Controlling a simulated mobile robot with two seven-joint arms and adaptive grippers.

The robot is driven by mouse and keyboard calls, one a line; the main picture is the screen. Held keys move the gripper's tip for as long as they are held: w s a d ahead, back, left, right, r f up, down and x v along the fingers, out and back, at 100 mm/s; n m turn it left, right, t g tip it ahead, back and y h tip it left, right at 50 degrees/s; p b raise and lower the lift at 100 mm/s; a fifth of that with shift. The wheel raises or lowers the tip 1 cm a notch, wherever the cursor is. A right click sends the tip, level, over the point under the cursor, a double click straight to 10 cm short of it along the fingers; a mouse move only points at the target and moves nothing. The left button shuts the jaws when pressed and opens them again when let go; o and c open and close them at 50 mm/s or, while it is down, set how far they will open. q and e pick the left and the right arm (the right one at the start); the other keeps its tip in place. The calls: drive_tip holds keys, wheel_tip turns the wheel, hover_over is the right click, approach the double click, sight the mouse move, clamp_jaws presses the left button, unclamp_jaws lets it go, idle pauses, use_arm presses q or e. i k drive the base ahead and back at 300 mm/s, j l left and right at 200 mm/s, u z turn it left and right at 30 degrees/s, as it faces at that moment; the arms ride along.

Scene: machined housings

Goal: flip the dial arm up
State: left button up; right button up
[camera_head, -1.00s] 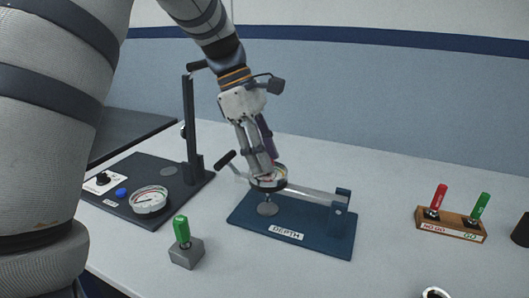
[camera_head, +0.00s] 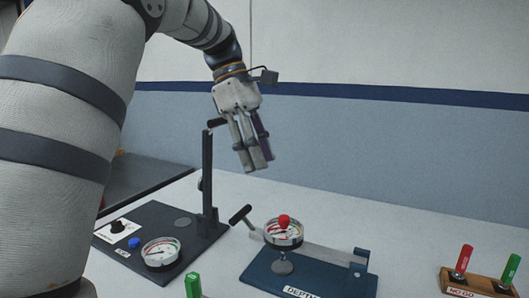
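The dial arm (camera_head: 325,253) is a flat grey bar lying roughly level over the blue base marked DEPTH (camera_head: 268,275). Its right end sits in a blue hinge post (camera_head: 358,265). Its left end carries a round white-faced dial (camera_head: 284,235) with a red knob (camera_head: 284,221) on top and a black handle (camera_head: 240,215) to the left. A round grey foot (camera_head: 282,267) is below the dial. My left gripper (camera_head: 257,165) is in the air above and slightly left of the dial, apart from it and empty. Its fingers overlap, so their opening is unclear. My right gripper is not in view.
A dark stand with an upright post (camera_head: 207,185), a gauge (camera_head: 161,252) and a blue button (camera_head: 134,243) is at left. A green lever (camera_head: 194,284) stands in front. A wooden block with red and green levers (camera_head: 480,281) is at right. The table between is clear.

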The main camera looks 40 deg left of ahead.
sight(292, 240)
drive_tip(key=k, duration=1.5)
